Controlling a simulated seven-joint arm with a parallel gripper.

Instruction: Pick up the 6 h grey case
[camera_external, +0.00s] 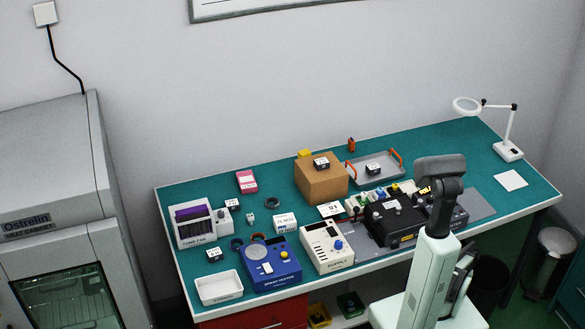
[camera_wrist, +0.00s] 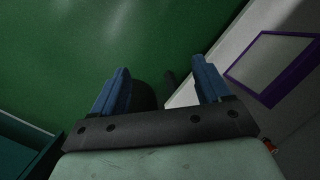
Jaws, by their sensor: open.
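Several small dark cases with white labels show in the external view. One (camera_external: 322,163) lies on top of the cardboard box, one (camera_external: 374,169) in the grey tray, one (camera_external: 232,204) beside the white fume unit, and one (camera_external: 214,254) near the front left. The labels are too small to read, so I cannot tell which is the 6 h grey case. In the wrist view my gripper (camera_wrist: 163,80) is open with two blue fingers apart and nothing between them. None of the cases shows there. In the external view my fingers cannot be made out.
The teal bench (camera_external: 200,279) holds a cardboard box (camera_external: 318,182), a grey tray with orange handles (camera_external: 388,168), a blue tester (camera_external: 268,268), a cream supply (camera_external: 327,248) and a white bin (camera_external: 218,288). A magnifier lamp (camera_external: 508,151) stands far right. My arm rises at the front.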

